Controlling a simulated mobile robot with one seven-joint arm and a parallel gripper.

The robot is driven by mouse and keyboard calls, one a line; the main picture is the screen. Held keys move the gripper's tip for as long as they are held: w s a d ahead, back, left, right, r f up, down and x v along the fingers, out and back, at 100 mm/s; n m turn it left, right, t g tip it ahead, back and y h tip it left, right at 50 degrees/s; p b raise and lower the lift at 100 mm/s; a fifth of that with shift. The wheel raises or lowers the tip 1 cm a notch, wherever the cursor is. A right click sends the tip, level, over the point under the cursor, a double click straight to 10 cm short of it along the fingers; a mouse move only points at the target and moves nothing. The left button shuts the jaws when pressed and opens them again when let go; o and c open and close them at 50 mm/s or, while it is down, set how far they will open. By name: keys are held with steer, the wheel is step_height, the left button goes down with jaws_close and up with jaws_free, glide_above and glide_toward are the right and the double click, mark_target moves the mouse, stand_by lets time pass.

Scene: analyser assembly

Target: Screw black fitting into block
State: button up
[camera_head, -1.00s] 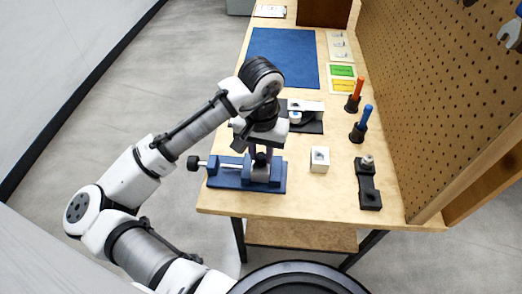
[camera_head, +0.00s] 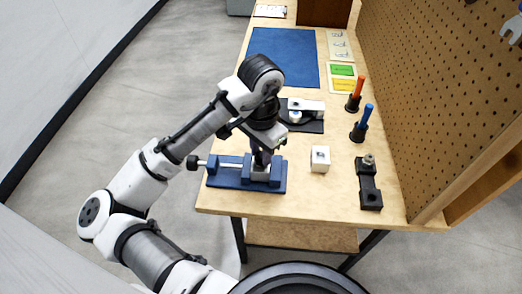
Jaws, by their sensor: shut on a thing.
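My gripper (camera_head: 262,157) points down over the blue vise (camera_head: 232,178) near the table's front left. It is shut on the black fitting, which is mostly hidden between the fingers. The block (camera_head: 260,173), a small grey piece, sits between the vise jaws directly below the fingertips. The fitting is at the top of the block; I cannot tell how deep it sits in it.
A white cube (camera_head: 320,159) stands right of the vise. A black holder (camera_head: 368,185) lies at the front right. Orange (camera_head: 357,87) and blue (camera_head: 366,117) screwdrivers stand near the pegboard (camera_head: 445,90). A blue mat (camera_head: 285,57) lies at the back.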

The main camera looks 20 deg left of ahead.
steer(key=m, duration=0.4)
stand_by(0.3)
steer(key=shift+m, duration=2)
steer(key=shift+m+b, duration=0.4)
steer(key=shift+m, duration=1.6)
steer(key=m, duration=0.4)
